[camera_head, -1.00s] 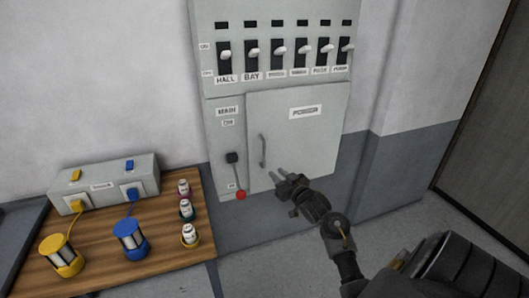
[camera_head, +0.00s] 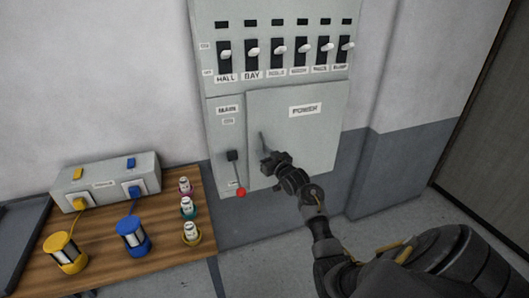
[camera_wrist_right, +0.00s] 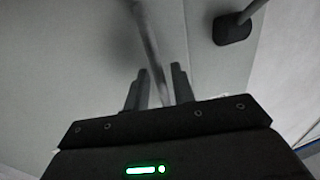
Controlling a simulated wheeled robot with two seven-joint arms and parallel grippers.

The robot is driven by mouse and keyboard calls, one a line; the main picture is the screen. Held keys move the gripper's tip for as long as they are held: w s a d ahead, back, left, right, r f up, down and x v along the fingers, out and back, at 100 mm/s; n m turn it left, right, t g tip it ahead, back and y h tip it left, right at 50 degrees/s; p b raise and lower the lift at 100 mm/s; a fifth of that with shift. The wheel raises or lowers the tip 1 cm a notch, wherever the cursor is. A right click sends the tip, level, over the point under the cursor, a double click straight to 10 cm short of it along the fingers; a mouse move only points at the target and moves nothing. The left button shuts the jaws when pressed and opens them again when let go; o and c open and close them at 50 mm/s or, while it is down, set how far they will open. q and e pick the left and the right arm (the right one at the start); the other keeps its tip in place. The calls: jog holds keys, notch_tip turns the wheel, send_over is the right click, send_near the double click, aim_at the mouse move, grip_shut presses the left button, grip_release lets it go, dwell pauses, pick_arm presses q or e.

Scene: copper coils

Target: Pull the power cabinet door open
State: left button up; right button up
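The grey power cabinet door (camera_head: 318,135), labelled POWER, looks closed and flush in its frame in the head view. Its thin vertical handle (camera_head: 262,140) is on the door's left side, with its lower part hidden behind my right gripper (camera_head: 267,162). In the right wrist view the handle (camera_wrist_right: 150,45) runs down between the two dark fingers of the right gripper (camera_wrist_right: 158,85). The fingers stand apart on either side of it, with a gap visible at least on the left. My left gripper is in neither view.
Left of the door is the main lever (camera_head: 234,170) with a red knob, close to the gripper. Several breaker switches (camera_head: 278,50) are above. A wooden table (camera_head: 160,255) at lower left carries a grey box (camera_head: 105,180), a yellow and a blue coil, and small jars.

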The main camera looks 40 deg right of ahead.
jog(key=shift+w, duration=0.25)
grip_shut()
jog(key=shift+s, duration=0.1)
